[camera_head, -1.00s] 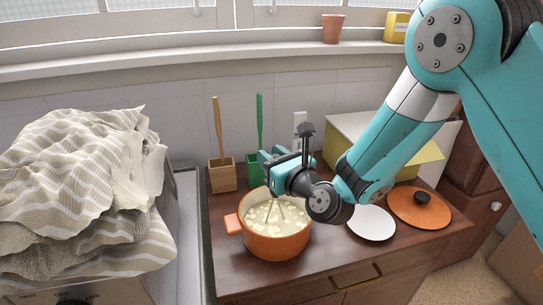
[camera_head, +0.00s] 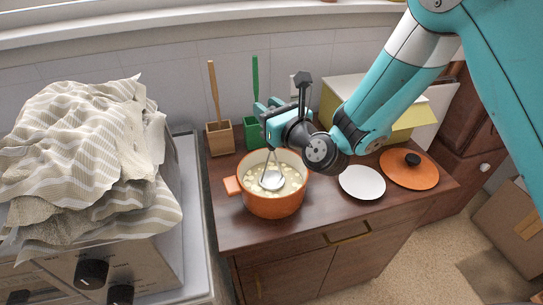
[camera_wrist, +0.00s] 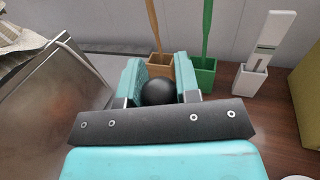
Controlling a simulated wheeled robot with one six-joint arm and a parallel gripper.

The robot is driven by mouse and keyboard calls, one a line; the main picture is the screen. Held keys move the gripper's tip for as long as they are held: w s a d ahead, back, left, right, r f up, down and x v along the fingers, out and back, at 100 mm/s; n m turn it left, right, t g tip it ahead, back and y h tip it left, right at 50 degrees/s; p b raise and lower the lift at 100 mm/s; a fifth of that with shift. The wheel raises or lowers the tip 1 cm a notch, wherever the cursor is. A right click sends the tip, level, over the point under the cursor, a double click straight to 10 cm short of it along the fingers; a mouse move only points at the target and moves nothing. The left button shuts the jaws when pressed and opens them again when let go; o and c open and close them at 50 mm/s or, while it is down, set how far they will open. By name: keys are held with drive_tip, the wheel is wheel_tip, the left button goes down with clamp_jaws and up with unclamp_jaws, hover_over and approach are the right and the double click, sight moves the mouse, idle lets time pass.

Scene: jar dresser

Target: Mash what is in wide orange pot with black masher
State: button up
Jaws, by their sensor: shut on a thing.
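The wide orange pot (camera_head: 272,203) stands on the brown dresser top, with pale chunks (camera_head: 292,172) inside. My gripper (camera_head: 272,118) is above the pot's back rim, shut on the black masher (camera_head: 303,87). In the wrist view, the masher's round black end (camera_wrist: 158,92) sits between the two teal fingers. My wrist hides part of the masher's shaft.
Behind the pot stand a wooden holder (camera_head: 220,139) and a green holder (camera_head: 254,132), each with a long-handled tool. To the right lie a white plate (camera_head: 362,183) and an orange lid (camera_head: 409,170). A stove with a striped cloth (camera_head: 85,165) stands left.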

drive_tip(key=shift+f+b, duration=1.9)
drive_tip(key=shift+f, duration=0.45)
wheel_tip(320, 180, up, 5)
drive_tip(key=p, duration=0.5)
drive_tip(key=shift+f, duration=0.2)
wheel_tip(320, 180, down, 5)
drive_tip(key=b, duration=0.4)
wheel_tip(320, 180, up, 5)
drive_tip(key=p, duration=0.5)
